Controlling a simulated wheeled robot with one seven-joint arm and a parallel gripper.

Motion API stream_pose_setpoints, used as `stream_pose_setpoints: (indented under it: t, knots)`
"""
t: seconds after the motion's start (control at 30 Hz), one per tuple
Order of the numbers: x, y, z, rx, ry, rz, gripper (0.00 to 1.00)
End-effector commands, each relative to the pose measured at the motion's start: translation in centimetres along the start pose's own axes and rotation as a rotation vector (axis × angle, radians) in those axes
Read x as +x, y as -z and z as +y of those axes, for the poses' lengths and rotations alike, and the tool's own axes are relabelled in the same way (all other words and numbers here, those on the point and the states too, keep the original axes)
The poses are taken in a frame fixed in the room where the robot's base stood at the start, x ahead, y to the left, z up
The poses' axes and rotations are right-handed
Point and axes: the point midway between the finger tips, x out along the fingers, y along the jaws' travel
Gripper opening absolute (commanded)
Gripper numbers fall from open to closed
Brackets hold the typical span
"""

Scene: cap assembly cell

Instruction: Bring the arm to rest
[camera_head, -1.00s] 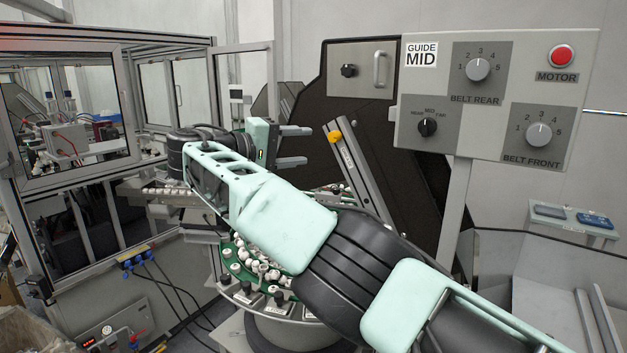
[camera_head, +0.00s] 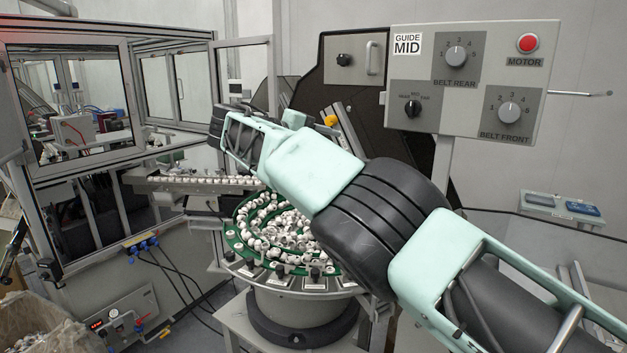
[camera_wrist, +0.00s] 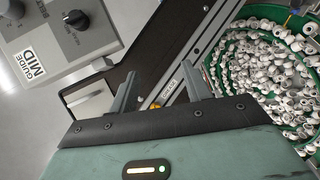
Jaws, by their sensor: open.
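My gripper (camera_wrist: 163,88) shows in the wrist view with its two grey fingers apart and nothing between them. Beyond the fingers are a grey rail and a dark panel, and I see no contact with them. In the head view my arm reaches from the lower right up to the upper middle, in front of the bowl feeder and below the control panel. There the fingers are hidden behind the arm.
The green bowl feeder (camera_head: 237,244) full of white caps lies below my arm; it also shows in the wrist view (camera_wrist: 212,68). The control panel (camera_head: 470,118) stands to the right. A glazed enclosure (camera_head: 140,42) and a linear track (camera_head: 190,186) are at left.

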Motion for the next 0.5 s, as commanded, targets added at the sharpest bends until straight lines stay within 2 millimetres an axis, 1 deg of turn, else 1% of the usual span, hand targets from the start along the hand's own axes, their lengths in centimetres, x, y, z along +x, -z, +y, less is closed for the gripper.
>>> stream_pose_setpoints:
  t: [0.03,0.17,0.27,0.3,0.37,0.4,0.47,0.5]
  knots:
    - [1.3,-0.3,-0.4,-0.008,0.037,-0.013,0.49]
    - [4.3,-1.4,-1.8,-0.038,0.151,-0.043,0.49]
    - [6.7,-2.8,-3.6,-0.064,0.269,-0.064,0.49]
    - [7.6,-3.5,-4.5,-0.075,0.326,-0.070,0.49]
    - [8.8,-5.0,-6.2,-0.091,0.424,-0.078,0.49]
    - [9.2,-6.1,-7.5,-0.102,0.493,-0.080,0.49]
    - [9.5,-7.9,-9.4,-0.116,0.595,-0.078,0.49]
    - [9.4,-9.1,-10.6,-0.123,0.659,-0.075,0.49]
